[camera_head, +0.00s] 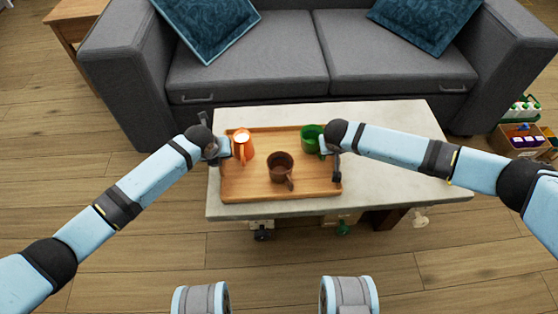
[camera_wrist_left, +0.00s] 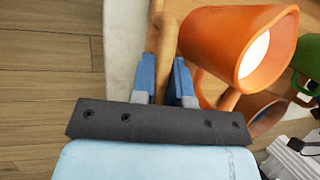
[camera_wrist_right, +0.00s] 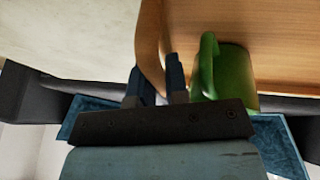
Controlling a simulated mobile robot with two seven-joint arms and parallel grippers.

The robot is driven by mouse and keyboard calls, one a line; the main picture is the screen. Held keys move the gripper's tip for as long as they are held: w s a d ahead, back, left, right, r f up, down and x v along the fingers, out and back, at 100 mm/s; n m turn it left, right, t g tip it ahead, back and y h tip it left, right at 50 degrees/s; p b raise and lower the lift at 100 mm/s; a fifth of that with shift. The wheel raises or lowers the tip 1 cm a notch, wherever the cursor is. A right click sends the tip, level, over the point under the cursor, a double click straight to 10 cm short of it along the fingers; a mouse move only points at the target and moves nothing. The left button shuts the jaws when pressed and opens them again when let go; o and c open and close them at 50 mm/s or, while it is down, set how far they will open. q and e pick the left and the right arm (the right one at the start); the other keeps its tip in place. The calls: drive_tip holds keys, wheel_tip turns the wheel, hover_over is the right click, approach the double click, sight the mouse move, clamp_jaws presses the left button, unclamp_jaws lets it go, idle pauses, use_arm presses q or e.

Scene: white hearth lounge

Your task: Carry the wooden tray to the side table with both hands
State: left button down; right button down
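The wooden tray (camera_head: 253,185) lies on the pale low table. It carries an orange mug with white contents (camera_head: 243,147), a brown mug (camera_head: 281,168) and a green mug (camera_head: 310,138). My left gripper (camera_head: 222,150) is at the tray's left side; in the left wrist view its fingers (camera_wrist_left: 164,82) close around the rim, beside the orange mug. My right gripper (camera_head: 327,147) is at the tray's right side; in the right wrist view its fingers (camera_wrist_right: 157,82) close around the rim, beside the green mug. A wooden side table (camera_head: 75,10) stands at the upper left.
The pale low table (camera_head: 400,180) has bare room right of the tray. A grey sofa (camera_head: 250,60) with blue cushions (camera_head: 210,25) stands close behind it. A crate with bottles and other goods (camera_head: 522,138) is on the floor at far right. Wooden floor is clear at left.

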use_arm(q)
drive_tip(key=shift+r, duration=0.25)
use_arm(e)
drive_tip(key=shift+r, duration=0.25)
